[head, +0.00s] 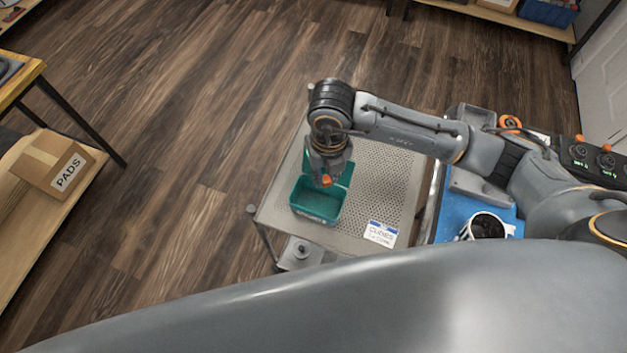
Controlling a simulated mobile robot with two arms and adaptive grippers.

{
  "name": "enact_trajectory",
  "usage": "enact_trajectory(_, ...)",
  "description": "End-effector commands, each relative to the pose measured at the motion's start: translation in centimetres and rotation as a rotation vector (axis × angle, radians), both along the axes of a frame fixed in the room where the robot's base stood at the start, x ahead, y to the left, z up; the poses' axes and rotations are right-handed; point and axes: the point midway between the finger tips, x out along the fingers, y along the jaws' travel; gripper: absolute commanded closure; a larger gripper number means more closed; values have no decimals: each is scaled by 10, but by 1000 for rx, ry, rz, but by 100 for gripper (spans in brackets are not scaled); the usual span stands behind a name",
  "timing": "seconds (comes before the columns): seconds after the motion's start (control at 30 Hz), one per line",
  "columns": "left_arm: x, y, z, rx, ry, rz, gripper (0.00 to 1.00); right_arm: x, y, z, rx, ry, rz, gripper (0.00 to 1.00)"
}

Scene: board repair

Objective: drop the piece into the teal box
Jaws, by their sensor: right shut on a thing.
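The teal box (318,208) stands on a perforated metal cart top (385,180). My right gripper (326,178) points down over the box's opening, near its back part. It is shut on a small orange piece (326,180), which shows at the fingertips. The piece looks to be above the box floor, but its exact height is hard to tell. The inside of the box that I can see looks empty; its back part is partly hidden by the gripper. My left gripper is not in view.
A white label card (381,233) lies on the cart's front right. A blue mat (455,215) with a white round item (486,226) is to the right. A cardboard box marked PADS (54,163) sits on a shelf at the left. The wood floor is clear between.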

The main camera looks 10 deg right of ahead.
Motion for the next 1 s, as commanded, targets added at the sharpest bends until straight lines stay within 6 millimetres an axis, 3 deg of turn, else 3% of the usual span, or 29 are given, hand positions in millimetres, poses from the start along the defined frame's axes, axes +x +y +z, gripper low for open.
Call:
enact_trajectory(0.17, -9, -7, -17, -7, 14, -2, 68, 0, 0, -22, -1, 1, -1, 92)
enact_trajectory(0.4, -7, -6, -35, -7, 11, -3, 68, -1, 0, -49, 0, 2, 0, 92)
enact_trajectory(0.77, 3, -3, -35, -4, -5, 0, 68, 0, 0, -53, 0, 0, 0, 92)
enact_trajectory(0.8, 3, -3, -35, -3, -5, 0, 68, 0, 0, -53, 0, 0, 0, 73)
enact_trajectory(0.9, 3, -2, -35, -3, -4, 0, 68, 0, 0, -53, 0, 0, 0, 53)
enact_trajectory(1.0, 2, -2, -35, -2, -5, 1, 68, 0, 0, -53, 0, 0, 0, 53)
